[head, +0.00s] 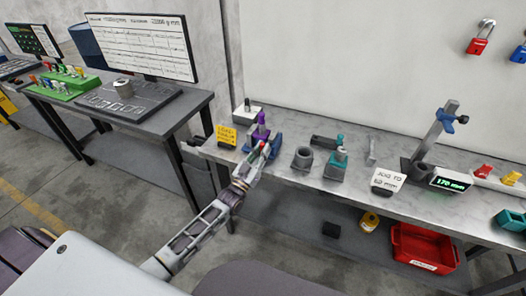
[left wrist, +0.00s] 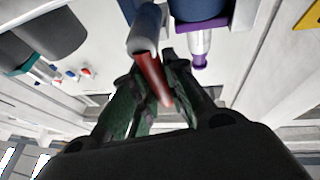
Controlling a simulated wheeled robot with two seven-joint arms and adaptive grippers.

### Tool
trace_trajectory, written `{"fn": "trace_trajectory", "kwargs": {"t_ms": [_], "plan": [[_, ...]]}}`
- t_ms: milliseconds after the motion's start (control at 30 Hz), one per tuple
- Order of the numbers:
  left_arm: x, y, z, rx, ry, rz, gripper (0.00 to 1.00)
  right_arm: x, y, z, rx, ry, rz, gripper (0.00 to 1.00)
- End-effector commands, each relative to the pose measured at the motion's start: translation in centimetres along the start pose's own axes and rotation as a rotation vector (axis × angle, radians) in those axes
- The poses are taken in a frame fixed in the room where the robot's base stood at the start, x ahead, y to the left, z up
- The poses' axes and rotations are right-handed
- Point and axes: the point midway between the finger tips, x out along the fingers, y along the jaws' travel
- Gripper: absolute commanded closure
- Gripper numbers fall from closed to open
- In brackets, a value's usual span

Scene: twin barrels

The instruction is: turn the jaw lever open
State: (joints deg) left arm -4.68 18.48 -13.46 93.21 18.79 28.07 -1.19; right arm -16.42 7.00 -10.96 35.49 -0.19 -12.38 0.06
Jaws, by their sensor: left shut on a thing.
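My left gripper (head: 259,158) reaches over the near edge of the bench. The fingers (left wrist: 150,95) lie on both sides of the lever. In the head view the gripper hides much of the lever. My right gripper is out of view.
A red crate (head: 423,249) sits on the lower shelf.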

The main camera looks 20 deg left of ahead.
Motion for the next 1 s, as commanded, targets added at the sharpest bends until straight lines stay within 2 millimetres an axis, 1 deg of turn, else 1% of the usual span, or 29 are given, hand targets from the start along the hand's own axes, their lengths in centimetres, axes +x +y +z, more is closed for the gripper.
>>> {"fn": "trace_trajectory", "kwargs": {"t_ms": [167,200,367,567,600,700,867,1000], "plan": [[-0.1,0.0,0.1,-0.004,-0.002,-0.001,1.0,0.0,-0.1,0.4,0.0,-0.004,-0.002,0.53],[-0.1,0.0,0.1,-0.004,-0.003,-0.001,0.84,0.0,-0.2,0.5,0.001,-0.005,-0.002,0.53],[-0.1,0.0,0.1,-0.002,-0.002,-0.001,0.63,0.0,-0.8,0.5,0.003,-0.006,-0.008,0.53],[0.0,0.0,0.0,-0.001,-0.001,0.0,0.63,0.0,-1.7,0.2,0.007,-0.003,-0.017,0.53],[0.0,0.0,0.0,-0.001,-0.001,0.0,0.63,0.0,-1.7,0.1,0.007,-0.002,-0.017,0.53],[-0.1,0.0,0.0,-0.001,-0.001,0.0,0.63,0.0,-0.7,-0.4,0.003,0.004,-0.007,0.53],[-0.4,0.0,0.1,0.0,-0.002,0.0,0.63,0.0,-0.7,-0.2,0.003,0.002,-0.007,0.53],[-1.2,0.0,0.1,0.0,-0.003,0.0,0.63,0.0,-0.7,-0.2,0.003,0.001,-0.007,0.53]]}}
